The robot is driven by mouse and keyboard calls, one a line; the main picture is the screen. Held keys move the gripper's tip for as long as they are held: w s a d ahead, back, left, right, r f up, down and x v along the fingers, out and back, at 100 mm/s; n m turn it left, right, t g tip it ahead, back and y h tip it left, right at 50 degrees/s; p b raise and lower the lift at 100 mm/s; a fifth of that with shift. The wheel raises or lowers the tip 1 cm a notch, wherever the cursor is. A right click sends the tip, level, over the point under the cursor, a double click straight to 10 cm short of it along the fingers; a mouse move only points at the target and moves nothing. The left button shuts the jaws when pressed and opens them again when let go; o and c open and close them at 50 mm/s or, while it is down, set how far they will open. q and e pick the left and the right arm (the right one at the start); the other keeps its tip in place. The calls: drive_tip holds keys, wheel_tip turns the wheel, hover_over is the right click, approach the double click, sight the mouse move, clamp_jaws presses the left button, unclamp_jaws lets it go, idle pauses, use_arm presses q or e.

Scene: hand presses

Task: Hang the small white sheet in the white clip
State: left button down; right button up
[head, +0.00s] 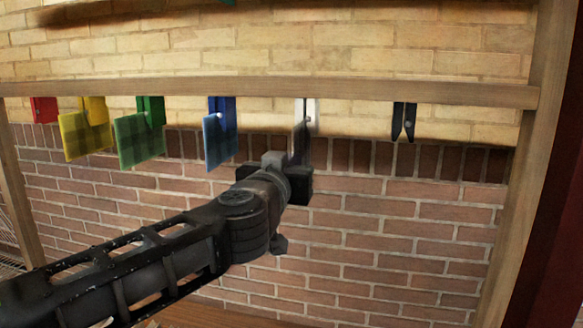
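The white clip (312,108) hangs from the wooden rail, right of the blue clip. My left arm reaches up from the lower left, and its gripper (302,140) is directly below and in front of the white clip. A dark finger overlaps the clip's lower part, so I cannot tell whether they touch. The gripper is seen nearly from behind; whether its fingers are open or shut is hidden. I cannot make out the small white sheet anywhere. My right gripper is out of view.
A red clip (43,109), a yellow sheet (84,138), a green sheet (138,140) and a blue sheet (218,139) hang along the rail (400,93) to the left. An empty black clip (404,120) hangs right. Wooden posts (527,170) frame the rack before a brick wall.

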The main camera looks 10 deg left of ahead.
use_arm(q)
drive_tip(key=shift+r, duration=0.35)
drive_tip(key=c, duration=2.1)
unclamp_jaws()
drive_tip(key=shift+c, duration=0.2)
drive_tip(key=o, duration=0.5)
drive_tip(key=shift+o, duration=0.5)
drive_tip(key=shift+o, duration=0.9)
drive_tip(key=shift+s, duration=0.1)
drive_tip(key=s, duration=0.7)
